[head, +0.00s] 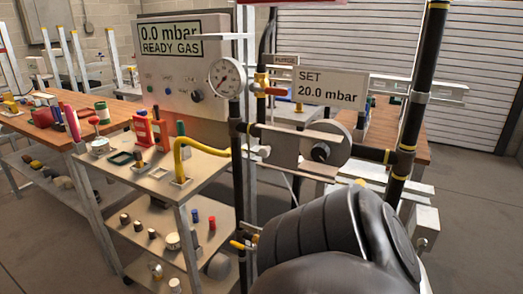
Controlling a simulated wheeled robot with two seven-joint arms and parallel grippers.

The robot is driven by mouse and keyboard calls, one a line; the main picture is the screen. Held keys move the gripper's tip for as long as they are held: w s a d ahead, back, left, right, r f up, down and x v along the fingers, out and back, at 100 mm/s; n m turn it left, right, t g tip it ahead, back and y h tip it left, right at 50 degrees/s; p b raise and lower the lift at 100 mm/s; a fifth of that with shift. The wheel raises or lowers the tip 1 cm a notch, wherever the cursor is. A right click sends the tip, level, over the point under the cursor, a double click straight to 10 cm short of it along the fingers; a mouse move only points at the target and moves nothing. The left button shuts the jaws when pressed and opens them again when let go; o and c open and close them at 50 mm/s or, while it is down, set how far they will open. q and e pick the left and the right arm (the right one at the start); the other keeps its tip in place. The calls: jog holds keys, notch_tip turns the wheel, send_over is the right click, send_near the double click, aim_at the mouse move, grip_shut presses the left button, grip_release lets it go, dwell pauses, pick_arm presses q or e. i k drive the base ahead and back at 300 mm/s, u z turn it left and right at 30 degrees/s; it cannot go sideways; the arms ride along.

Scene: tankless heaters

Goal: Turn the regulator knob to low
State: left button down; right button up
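The regulator (290,145) is a grey body with a round disc behind it, set in the dark pipework at centre. A black knob (321,152) faces me on its front; I cannot read any low mark or the knob's setting. A sign (330,88) above it reads "SET 20.0 mbar". The panel display (170,38) reads "0.0 mbar READY GAS". A large dark arm link of mine fills the lower right, below the knob and apart from it in the picture. Neither of my grippers shows.
A thick dark pipe (412,110) stands at right. A yellow hose (200,147) runs to a cart (135,178) with several small parts. Open floor lies at far right.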

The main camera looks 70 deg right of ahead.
aim_at(320, 152)
jog(key=i, duration=0.6)
jog(key=z, duration=1)
